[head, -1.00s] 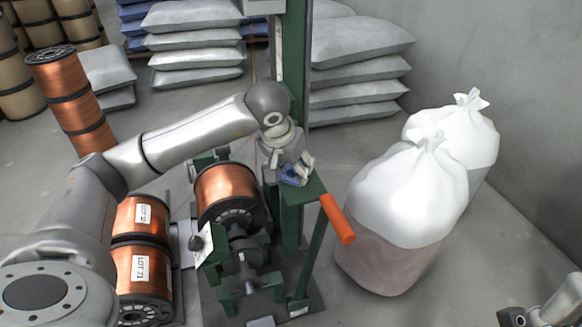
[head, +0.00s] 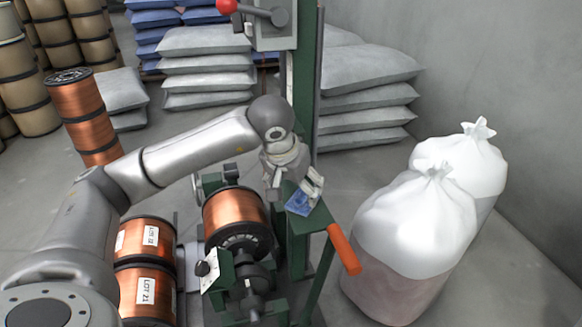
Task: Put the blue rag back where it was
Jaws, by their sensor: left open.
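The blue rag (head: 299,204) lies on the small green shelf (head: 292,222) of the machine, beside the green post. My left gripper (head: 309,192) is open just above the rag, with its fingers pointing down towards it. The fingers partly cover the rag's far side. I cannot tell whether a fingertip still touches it. My right gripper is out of view.
An orange handle (head: 343,249) sticks out in front of the shelf. A copper spool (head: 235,212) sits in the machine to the left. Two white-topped bags (head: 415,225) stand to the right. Stacked grey sacks (head: 365,85) stand behind.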

